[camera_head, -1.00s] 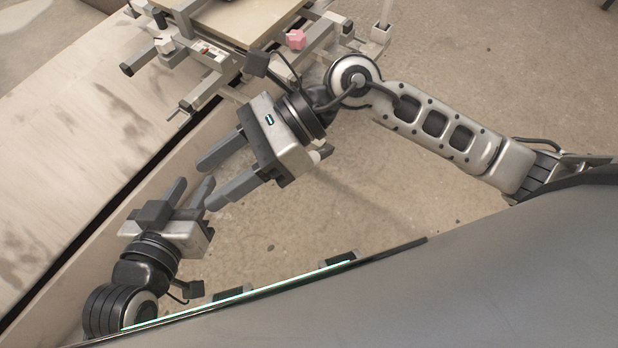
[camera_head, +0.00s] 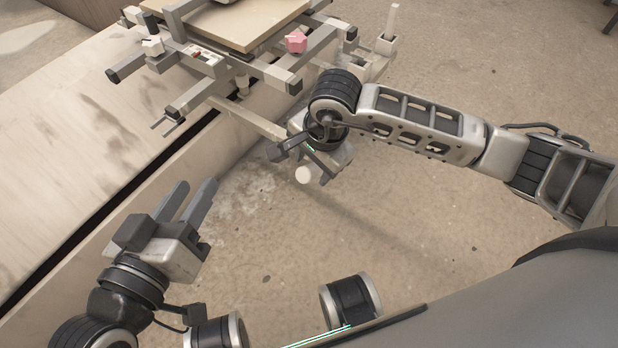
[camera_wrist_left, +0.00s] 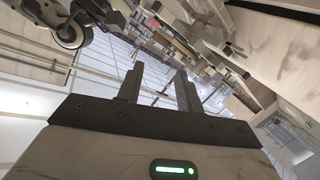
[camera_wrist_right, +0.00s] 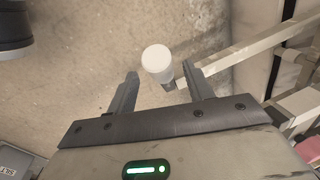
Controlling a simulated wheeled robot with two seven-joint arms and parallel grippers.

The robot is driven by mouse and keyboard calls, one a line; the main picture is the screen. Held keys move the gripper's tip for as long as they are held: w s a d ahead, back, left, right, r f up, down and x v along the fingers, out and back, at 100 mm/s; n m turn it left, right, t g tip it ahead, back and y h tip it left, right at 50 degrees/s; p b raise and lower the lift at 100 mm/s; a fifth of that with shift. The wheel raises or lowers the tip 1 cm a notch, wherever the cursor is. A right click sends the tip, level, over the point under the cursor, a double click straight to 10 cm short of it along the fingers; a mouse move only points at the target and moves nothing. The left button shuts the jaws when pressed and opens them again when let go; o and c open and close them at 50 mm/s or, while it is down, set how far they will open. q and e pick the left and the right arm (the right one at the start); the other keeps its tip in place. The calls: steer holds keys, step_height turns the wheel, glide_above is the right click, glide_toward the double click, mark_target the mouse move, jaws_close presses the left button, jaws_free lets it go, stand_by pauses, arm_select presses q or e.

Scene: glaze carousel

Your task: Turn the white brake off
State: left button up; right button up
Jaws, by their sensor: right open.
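A white round knob (camera_head: 303,175), which looks like the white brake, shows just below my right gripper (camera_head: 322,170) in the head view. In the right wrist view the white knob (camera_wrist_right: 156,58) sits at the end of a pale bar (camera_wrist_right: 250,50). My right gripper's open fingers (camera_wrist_right: 162,73) point towards it, one to either side in the picture. I cannot tell how far the knob is from the fingertips. My right fingers are mostly hidden in the head view. My left gripper (camera_head: 198,184) is open and empty at the lower left, away from the knob.
A metal frame carrying a board (camera_head: 225,22) stands at the top, with a pink knob (camera_head: 296,41) and a smaller white knob (camera_head: 152,46). A long pale bench (camera_head: 70,150) runs along the left. The concrete floor (camera_head: 430,220) on the right is clear.

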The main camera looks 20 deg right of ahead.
steer(key=f, duration=0.1)
steer(key=f+b, duration=0.1)
steer(key=f, duration=0.1)
steer(key=w+f, duration=0.1)
steer(key=f, duration=0.1)
steer(key=shift+a, duration=0.25)
jaws_close()
